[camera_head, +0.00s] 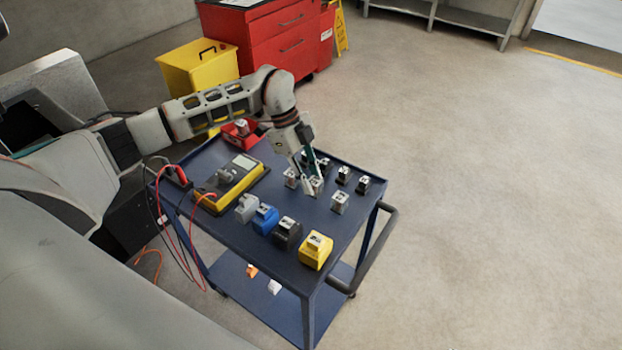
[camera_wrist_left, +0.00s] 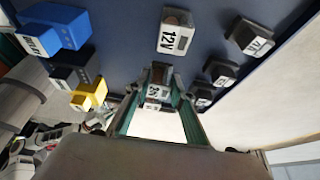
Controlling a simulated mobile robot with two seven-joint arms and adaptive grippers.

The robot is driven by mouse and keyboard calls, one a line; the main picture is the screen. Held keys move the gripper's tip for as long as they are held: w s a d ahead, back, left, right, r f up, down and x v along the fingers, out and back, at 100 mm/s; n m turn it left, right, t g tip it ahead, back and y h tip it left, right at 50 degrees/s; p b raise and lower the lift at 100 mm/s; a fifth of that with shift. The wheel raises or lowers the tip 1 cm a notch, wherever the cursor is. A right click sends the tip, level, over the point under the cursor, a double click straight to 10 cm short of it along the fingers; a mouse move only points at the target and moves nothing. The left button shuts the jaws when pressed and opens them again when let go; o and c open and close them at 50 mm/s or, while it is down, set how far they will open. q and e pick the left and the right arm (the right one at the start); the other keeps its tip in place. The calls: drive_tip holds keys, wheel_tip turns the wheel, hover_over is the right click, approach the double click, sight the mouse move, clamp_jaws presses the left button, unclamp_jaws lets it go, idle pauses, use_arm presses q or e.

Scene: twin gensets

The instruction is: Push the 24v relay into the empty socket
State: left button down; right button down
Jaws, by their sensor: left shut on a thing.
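My left gripper (camera_head: 314,176) points down over the blue cart top, its teal fingers shut on a small pale relay (camera_head: 315,186). In the left wrist view the relay (camera_wrist_left: 159,88) sits between the fingers (camera_wrist_left: 160,100); its label is too small to read surely. Other small relays stand around the gripper, including a white one (camera_head: 340,201) and a dark-based one (camera_head: 363,185). I cannot make out an empty socket. My right gripper is not in view.
The blue cart (camera_head: 333,222) also holds a yellow meter unit (camera_head: 256,178), a red bin (camera_head: 229,136), and grey (camera_head: 247,207), blue (camera_head: 265,219), black (camera_head: 287,234) and yellow (camera_head: 316,252) blocks along its near side. Red cables (camera_head: 174,205) hang at its left. Floor at right is clear.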

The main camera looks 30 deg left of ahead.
sight(317, 181)
use_arm(q)
drive_tip(key=shift+r+p, duration=1.9)
drive_tip(key=shift+r, duration=1.4)
